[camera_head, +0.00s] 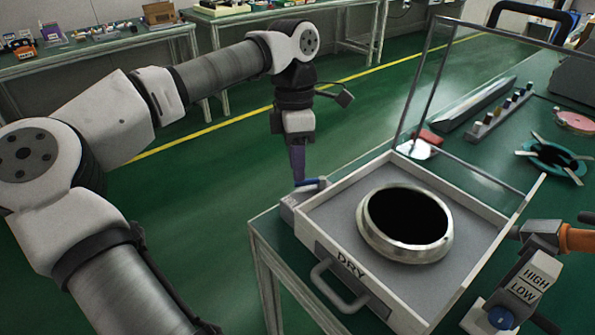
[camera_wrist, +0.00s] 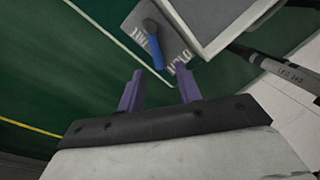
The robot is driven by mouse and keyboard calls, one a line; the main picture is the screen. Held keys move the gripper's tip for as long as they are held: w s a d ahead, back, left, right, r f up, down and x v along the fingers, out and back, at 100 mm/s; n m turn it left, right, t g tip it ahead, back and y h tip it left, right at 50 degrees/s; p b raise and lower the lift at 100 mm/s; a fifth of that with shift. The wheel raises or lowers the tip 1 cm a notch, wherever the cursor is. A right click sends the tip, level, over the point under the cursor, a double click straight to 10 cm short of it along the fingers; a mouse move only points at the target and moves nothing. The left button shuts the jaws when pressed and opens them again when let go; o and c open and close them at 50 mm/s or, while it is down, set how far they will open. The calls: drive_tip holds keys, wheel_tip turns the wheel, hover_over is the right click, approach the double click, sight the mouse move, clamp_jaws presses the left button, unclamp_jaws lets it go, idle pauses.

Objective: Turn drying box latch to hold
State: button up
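The drying box (camera_head: 330,235) is a white open-topped box marked DRY, with its clear lid (camera_head: 480,105) raised. Its latch (camera_head: 311,183) is a blue lever on a grey plate at the box's left corner. In the wrist view the blue lever (camera_wrist: 157,50) runs from a dark round pivot on the lettered plate (camera_wrist: 182,48). The lettering is upside down and only partly readable. My gripper (camera_head: 298,182) points down at the latch. In the wrist view its purple fingers (camera_wrist: 158,82) are apart with nothing between them; the lever's end lies just beyond, between their tips.
A dark-centred metal ring (camera_head: 377,237) sits inside the box. A HIGH/LOW block (camera_head: 530,280) with a blue knob stands to the right. The box's front handle (camera_head: 335,290) sticks out. Open floor lies left of the bench.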

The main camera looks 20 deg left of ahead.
sight(309, 184)
drive_tip(key=shift+s+d+f, duration=0.1)
drive_tip(key=shift+s+f, duration=0.1)
drive_tip(key=shift+f, duration=0.9)
clamp_jaws()
drive_tip(key=shift+n, duration=0.3)
drive_tip(key=shift+s+d+n, duration=0.25)
drive_tip(key=shift+s+n, duration=0.25)
drive_tip(key=shift+n, duration=0.7)
drive_tip(key=shift+s+d+n+t+h, duration=0.2)
drive_tip(key=shift+s+d+n, duration=0.05)
drive_tip(key=shift+n, duration=0.55)
drive_tip(key=shift+s+d+n+t+h, duration=0.2)
drive_tip(key=shift+s+n, duration=0.05)
drive_tip(key=shift+n, duration=0.55)
